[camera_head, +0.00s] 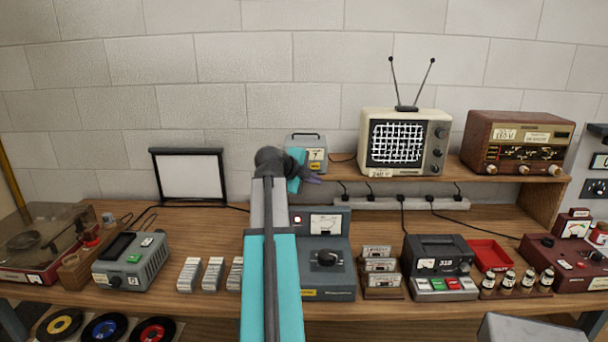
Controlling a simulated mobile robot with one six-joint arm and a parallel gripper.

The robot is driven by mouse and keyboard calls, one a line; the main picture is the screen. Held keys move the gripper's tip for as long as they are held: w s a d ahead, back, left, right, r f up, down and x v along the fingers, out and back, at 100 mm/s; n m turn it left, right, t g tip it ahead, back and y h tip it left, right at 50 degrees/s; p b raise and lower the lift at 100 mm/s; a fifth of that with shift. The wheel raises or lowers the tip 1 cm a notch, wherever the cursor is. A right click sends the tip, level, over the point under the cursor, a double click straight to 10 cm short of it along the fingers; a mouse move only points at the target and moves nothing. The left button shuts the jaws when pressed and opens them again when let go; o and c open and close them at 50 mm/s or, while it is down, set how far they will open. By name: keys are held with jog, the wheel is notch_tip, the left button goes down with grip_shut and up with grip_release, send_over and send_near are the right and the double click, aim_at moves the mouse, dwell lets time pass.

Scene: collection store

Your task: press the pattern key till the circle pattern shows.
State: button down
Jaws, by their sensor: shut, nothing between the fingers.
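The television (397,142) stands on the raised shelf. Its lit screen shows a white crosshatch grid on black, not a circle. A small grey box (316,140) with a carrying handle, a "7" label and a yellow sticker stands on the shelf left of it. A dark cable runs between the box and the television. My gripper (314,180) is shut and empty, its tips pointing right just below the box's front in the picture. I cannot tell whether it touches the box. No pattern key can be made out; my arm hides the box's lower left part.
A brown radio (515,142) stands right of the television. A power strip (420,203) with plugs lies under the shelf. On the bench are a grey meter unit (335,255), cassettes (380,265), a tape deck (440,265) and a red tray (489,254). A white panel (190,175) stands left.

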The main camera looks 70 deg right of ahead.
jog(key=shift+w+f, duration=0.15)
jog(key=shift+w, duration=0.1)
jog(key=shift+w+d, duration=0.1)
send_near(315, 166)
jog(key=s+d+f, duration=0.2)
jog(key=d+f, duration=0.1)
jog(key=f, duration=0.1)
jog(key=shift+s+d+f, duration=0.25)
jog(key=shift+s, duration=0.15)
dwell(0.8)
jog(key=shift+w+d+b, duration=0.25)
jog(key=shift+d+b, duration=0.55)
jog(key=shift+b, duration=0.15)
dwell(2.5)
jog(key=shift+a, duration=0.15)
dwell(0.3)
jog(key=shift+s+a+b, duration=0.3)
jog(key=shift+a+b, duration=0.15)
jog(key=shift+a, duration=0.2)
